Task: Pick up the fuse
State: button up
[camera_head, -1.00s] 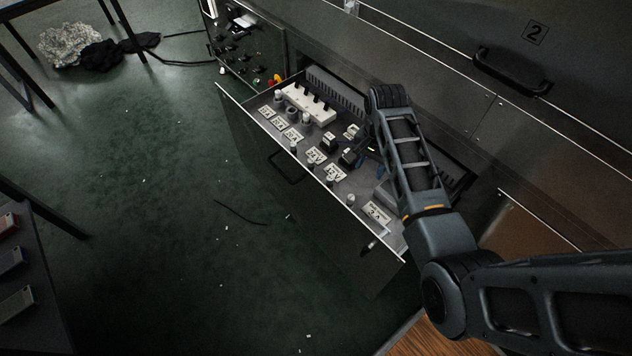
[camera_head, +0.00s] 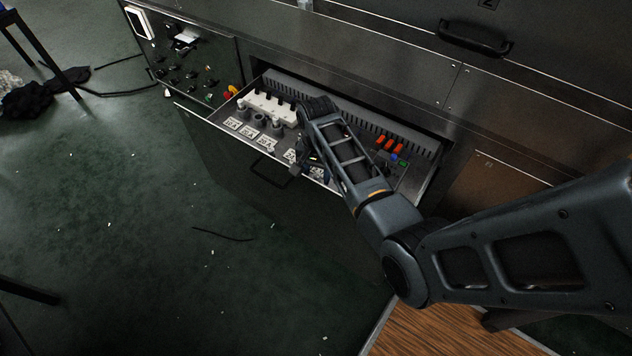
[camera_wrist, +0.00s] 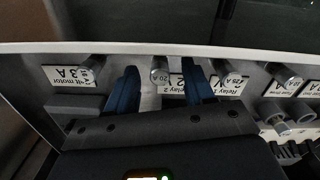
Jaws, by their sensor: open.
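Several small silver-capped cylindrical fuses stand in a row along the drawer's front edge, seen in the wrist view. My gripper is open and empty. In the head view my gripper (camera_head: 306,168) is low at the drawer front, largely hidden by my arm.
The open drawer (camera_head: 419,181) holds a white block (camera_head: 268,107), dark round sockets, orange parts (camera_head: 388,144) and printed labels. A control panel (camera_head: 193,66) stands at its left. The cabinet face rises behind it. The green floor in front is largely clear.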

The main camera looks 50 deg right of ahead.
notch_tip(320, 180, down, 2)
grip_shut()
dwell(0.6)
